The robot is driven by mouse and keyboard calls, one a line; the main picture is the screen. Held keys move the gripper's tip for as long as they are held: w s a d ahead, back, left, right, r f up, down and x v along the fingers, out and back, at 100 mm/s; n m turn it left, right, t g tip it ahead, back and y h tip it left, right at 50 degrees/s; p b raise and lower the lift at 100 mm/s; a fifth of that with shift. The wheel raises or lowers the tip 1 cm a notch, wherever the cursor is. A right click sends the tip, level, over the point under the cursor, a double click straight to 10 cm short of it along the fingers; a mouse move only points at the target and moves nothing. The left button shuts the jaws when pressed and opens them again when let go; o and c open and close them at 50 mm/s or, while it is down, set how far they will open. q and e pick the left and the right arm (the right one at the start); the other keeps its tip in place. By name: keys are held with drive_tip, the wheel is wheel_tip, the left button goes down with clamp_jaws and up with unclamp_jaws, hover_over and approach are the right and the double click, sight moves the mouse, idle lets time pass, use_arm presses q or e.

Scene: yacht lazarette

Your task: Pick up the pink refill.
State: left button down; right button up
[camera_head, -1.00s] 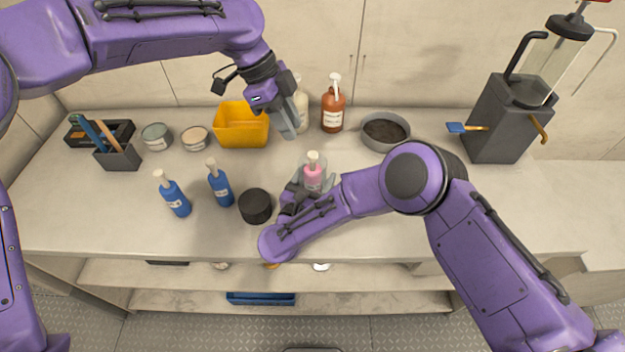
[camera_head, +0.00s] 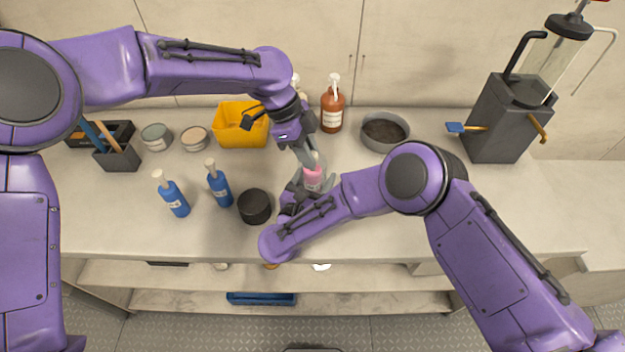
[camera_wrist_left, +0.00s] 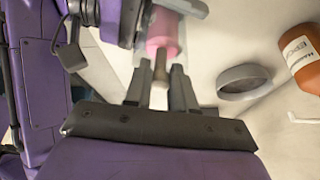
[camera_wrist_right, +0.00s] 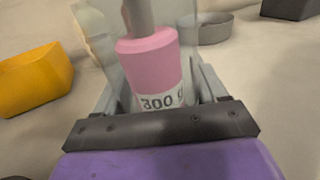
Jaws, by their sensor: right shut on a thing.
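The pink refill (camera_head: 313,176) is a bottle with a pale label and a narrow top, upright on the counter. My right gripper (camera_head: 306,186) is shut on its body; the right wrist view shows the pink bottle (camera_wrist_right: 150,67) between the fingers, its label partly reading "300". My left gripper (camera_head: 311,157) is above it, fingers pointing down at its top. In the left wrist view, the left gripper's fingers (camera_wrist_left: 160,80) are apart on either side of the bottle's narrow top, with the pink body (camera_wrist_left: 162,38) beyond. Contact there cannot be told.
Two blue bottles (camera_head: 220,188) and a black cylinder (camera_head: 254,207) stand left of the refill. A yellow bin (camera_head: 236,133), an amber pump bottle (camera_head: 332,112) and a grey round pan (camera_head: 365,137) stand behind. A dispenser machine (camera_head: 495,120) is at right. The front right counter is clear.

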drive_tip(key=o, duration=1.3)
use_arm(q)
wheel_tip(320, 180, up, 18)
use_arm(e)
drive_tip(key=shift+o, duration=0.2)
drive_tip(key=shift+s, duration=0.1)
drive_tip(key=v, duration=0.7)
drive_tip(key=shift+s+a, duration=0.15)
